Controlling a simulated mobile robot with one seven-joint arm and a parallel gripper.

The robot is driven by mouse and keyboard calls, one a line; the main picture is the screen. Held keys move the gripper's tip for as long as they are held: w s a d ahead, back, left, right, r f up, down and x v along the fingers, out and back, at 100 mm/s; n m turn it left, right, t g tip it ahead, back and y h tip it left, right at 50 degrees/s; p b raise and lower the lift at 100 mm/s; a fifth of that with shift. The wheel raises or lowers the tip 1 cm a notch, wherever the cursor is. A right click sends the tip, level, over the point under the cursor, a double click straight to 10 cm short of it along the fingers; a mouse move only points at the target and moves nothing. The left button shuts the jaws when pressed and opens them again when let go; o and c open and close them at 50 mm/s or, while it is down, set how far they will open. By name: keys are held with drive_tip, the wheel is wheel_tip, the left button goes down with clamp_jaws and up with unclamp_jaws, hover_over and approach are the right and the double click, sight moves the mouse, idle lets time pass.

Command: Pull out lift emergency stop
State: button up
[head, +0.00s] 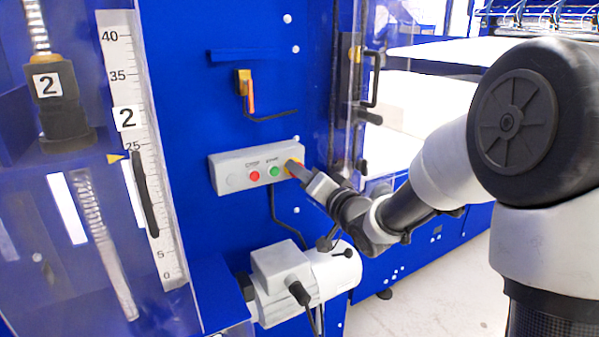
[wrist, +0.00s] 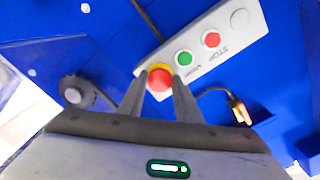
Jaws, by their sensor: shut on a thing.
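The emergency stop is a red mushroom button with a yellow collar (wrist: 160,78) at one end of a grey control box (head: 229,177). My gripper (head: 298,172) is at that end of the box, in front of the blue panel. In the wrist view my gripper's two fingers (wrist: 159,88) stand on either side of the red button and are shut on it. In the head view the fingers hide most of the button, and only a bit of yellow shows. The box also carries a green button (head: 274,171) and a smaller red button (head: 254,176).
A grey motor (head: 285,268) sticks out below the box. An orange-handled switch (head: 245,90) with a black cable is above it. A clear door with a black handle (head: 372,78) stands to the right. A numbered scale (head: 125,70) is at the left.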

drive_tip(key=c, duration=0.4)
drive_tip(key=shift+s+d, duration=0.15)
drive_tip(key=shift+s, duration=0.05)
drive_tip(key=o, duration=2.4)
drive_tip(key=v, duration=0.7)
drive_tip(key=shift+p, duration=0.45)
